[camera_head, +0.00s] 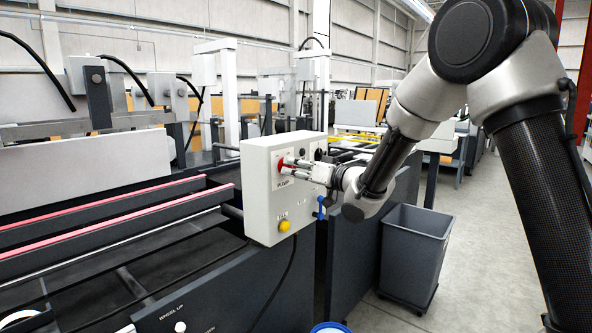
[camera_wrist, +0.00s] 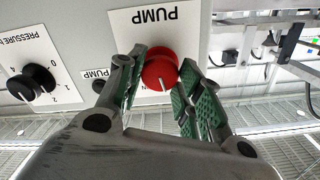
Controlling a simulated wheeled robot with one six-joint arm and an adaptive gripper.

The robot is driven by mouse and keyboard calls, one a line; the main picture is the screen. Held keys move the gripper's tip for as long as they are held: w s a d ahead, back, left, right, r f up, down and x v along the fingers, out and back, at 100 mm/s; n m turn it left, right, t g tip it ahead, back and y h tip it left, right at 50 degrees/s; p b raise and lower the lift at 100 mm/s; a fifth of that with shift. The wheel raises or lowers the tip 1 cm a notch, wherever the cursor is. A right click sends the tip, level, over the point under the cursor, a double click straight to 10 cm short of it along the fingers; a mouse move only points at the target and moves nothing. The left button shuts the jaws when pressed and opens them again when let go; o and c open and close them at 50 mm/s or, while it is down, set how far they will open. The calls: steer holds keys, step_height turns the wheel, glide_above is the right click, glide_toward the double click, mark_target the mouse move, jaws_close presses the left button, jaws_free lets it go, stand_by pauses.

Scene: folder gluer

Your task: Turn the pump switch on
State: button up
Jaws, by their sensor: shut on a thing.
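The pump switch is a red round knob (camera_head: 281,164) on a white plate marked PUMP, on the front of a light grey control box (camera_head: 262,205). In the wrist view the red knob (camera_wrist: 160,69) sits between my two green-padded fingers, with a white pointer line on its face. The lettering near the pointer is partly hidden by a finger. My gripper (camera_head: 287,166) reaches the knob from the right, and its fingers are closed on the knob's sides in the wrist view (camera_wrist: 164,76).
A black pressure knob (camera_wrist: 38,82) is beside the pump plate in the wrist view. Below on the box is a yellow button (camera_head: 284,226); a blue handle (camera_head: 320,208) is close under my gripper. A grey bin (camera_head: 413,250) stands on the floor at right.

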steer(key=m, duration=0.4)
steer(key=shift+m, duration=0.3)
steer(key=m, duration=0.4)
steer(key=shift+m, duration=0.3)
steer(key=o, duration=1)
steer(key=shift+o, duration=0.2)
steer(key=v, duration=1.2)
